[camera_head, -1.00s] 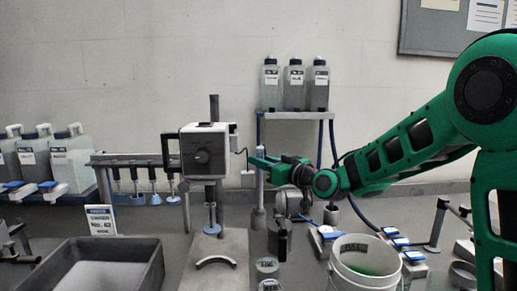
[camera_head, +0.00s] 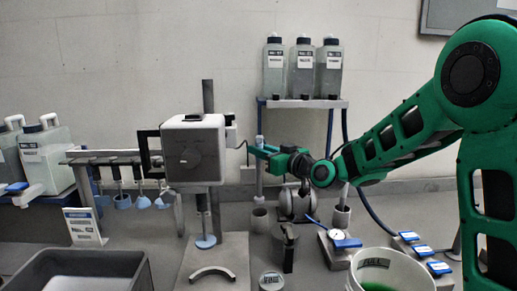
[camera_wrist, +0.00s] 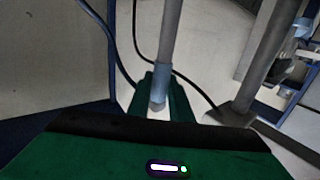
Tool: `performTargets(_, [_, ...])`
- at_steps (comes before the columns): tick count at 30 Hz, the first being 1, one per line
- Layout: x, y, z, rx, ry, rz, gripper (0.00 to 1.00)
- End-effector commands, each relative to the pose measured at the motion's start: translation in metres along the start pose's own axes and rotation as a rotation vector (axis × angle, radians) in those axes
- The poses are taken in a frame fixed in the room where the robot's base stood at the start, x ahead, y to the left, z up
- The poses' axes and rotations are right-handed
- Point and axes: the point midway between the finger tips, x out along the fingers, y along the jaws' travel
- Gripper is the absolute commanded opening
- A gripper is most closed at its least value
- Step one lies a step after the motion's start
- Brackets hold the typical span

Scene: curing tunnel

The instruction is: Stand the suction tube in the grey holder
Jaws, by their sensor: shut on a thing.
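The suction tube (camera_head: 259,180) is a slim grey tube standing about upright in the head view. My gripper (camera_head: 257,151) is shut on its upper part, reaching in from the right. A short grey cylindrical holder (camera_head: 259,218) stands on the bench directly in line below the tube. The tube's lower end is close to the holder's rim; I cannot tell whether it is inside. In the wrist view the tube (camera_wrist: 170,35) runs up between my fingers (camera_wrist: 160,98), with a bluish section near them. The holder is not clear there.
A similar grey cylinder (camera_head: 341,216) stands to the right. A boxy white device on a stand (camera_head: 193,150) is close left of my gripper. A shelf (camera_head: 302,103) with bottles is behind. A white bucket (camera_head: 392,270) and grey bin (camera_head: 40,262) are in front.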

Motion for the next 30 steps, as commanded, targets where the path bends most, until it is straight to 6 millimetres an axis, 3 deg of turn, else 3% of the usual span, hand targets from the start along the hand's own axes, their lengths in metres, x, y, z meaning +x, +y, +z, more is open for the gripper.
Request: performTargets(30, [-0.001,0.002,0.07,0.001,0.0,0.002,0.0])
